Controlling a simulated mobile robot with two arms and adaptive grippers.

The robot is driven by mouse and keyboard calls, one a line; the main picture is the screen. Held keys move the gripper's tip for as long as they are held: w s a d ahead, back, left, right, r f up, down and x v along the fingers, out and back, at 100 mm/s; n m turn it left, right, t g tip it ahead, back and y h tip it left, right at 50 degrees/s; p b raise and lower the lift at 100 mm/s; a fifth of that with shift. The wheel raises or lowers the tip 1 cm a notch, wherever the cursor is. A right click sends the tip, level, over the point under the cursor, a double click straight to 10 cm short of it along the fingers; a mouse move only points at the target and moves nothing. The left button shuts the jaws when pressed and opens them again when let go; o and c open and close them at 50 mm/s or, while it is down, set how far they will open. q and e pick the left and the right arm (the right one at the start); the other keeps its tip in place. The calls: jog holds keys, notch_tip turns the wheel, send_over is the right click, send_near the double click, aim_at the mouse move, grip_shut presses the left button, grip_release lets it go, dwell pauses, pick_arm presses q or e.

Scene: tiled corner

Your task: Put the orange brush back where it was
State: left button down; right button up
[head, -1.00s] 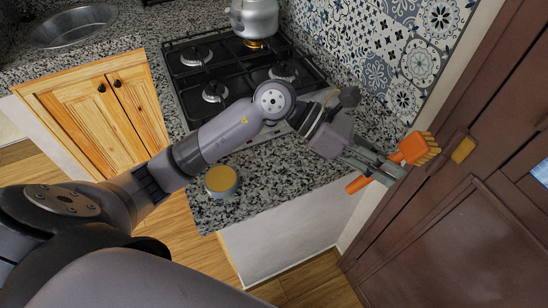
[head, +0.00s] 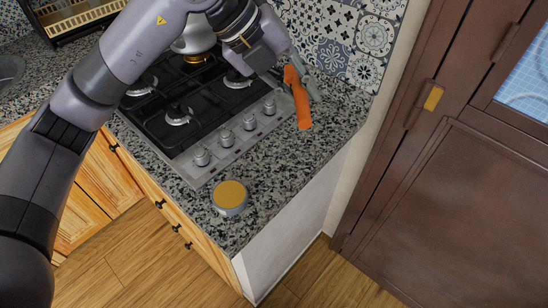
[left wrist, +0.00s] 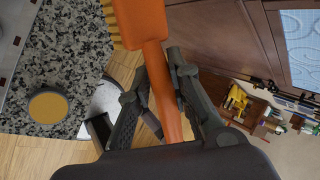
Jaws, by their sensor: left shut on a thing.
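My left gripper (head: 302,80) is shut on the orange brush (head: 303,108). In the head view the brush hangs over the back right part of the granite counter, right of the stove, its long orange part pointing down and toward the camera. Whether it touches the counter I cannot tell. In the left wrist view the brush's broad orange head (left wrist: 140,20) is at the top, with yellowish bristles at its left. The handle runs down between the two dark fingers (left wrist: 160,65). My right gripper shows in neither view.
A gas stove (head: 180,125) with a metal kettle (head: 195,38) is left of the brush. A round tin with a yellow lid (head: 230,196) stands near the counter's front edge. A brown door (head: 450,200) is at right. The counter's right end (head: 300,155) is clear.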

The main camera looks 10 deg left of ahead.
pick_arm(q)
jog(key=shift+f, duration=0.35)
notch_tip(320, 180, down, 14)
jog(key=shift+w+f+p, duration=0.15)
jog(key=shift+f+p, duration=0.1)
jog(key=shift+p, duration=0.75)
jog(key=shift+d+f, duration=0.1)
jog(key=shift+f, duration=0.4)
notch_tip(320, 180, down, 4)
jog(key=shift+r+p, duration=0.2)
jog(key=shift+p, duration=0.1)
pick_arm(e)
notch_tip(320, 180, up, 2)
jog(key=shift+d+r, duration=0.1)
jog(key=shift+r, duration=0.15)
pick_arm(q)
jog(key=shift+f, duration=0.15)
jog(key=c, duration=1.5)
grip_release()
jog(key=shift+o, duration=0.2)
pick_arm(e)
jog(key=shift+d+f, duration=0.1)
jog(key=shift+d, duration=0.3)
